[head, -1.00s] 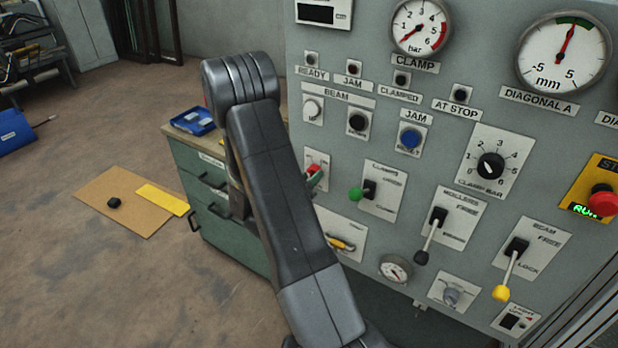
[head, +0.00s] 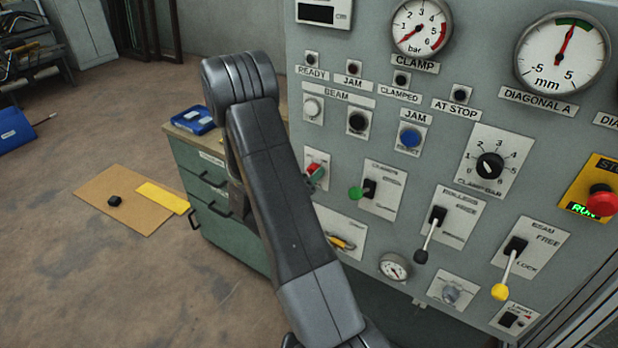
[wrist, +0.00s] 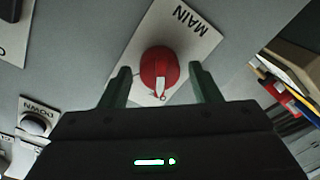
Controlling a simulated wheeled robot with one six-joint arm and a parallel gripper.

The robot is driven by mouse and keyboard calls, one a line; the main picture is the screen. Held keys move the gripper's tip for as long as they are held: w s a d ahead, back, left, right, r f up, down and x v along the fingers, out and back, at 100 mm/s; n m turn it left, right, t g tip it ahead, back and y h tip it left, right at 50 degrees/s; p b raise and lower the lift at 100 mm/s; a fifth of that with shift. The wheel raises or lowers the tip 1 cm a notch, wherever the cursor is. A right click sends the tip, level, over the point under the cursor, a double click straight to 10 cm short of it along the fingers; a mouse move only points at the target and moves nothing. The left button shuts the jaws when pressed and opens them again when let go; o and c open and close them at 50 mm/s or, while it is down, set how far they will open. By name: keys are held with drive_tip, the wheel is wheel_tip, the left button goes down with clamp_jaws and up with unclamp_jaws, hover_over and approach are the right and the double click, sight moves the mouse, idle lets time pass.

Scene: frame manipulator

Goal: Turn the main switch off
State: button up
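The main switch is a red round knob with a pale-tipped handle bar (wrist: 161,70) on a white plate lettered MAIN (wrist: 190,22) in the wrist view. In the head view the red knob (head: 313,168) shows just right of my arm, partly covered by a fingertip. My gripper (wrist: 160,68) is open, with one dark green finger on each side of the knob. Gaps show between the fingers and the knob, so I see no grip on it. In the head view most of my gripper is hidden behind my arm.
The grey panel carries a green-knobbed lever (head: 357,193), a black-knobbed lever (head: 421,256) and a yellow-knobbed lever (head: 500,291) to the right. A red stop button (head: 602,200) is at the far right. A green drawer cabinet (head: 215,185) stands left of the panel.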

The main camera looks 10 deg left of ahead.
drive_tip(key=shift+s, duration=0.1)
drive_tip(key=b+v, duration=0.2)
drive_tip(key=v, duration=1.1)
drive_tip(key=shift+s+b, duration=0.3)
drive_tip(key=shift+b, duration=0.1)
drive_tip(key=p+x, duration=0.2)
drive_tip(key=x, duration=1.1)
drive_tip(key=shift+w+p, duration=0.4)
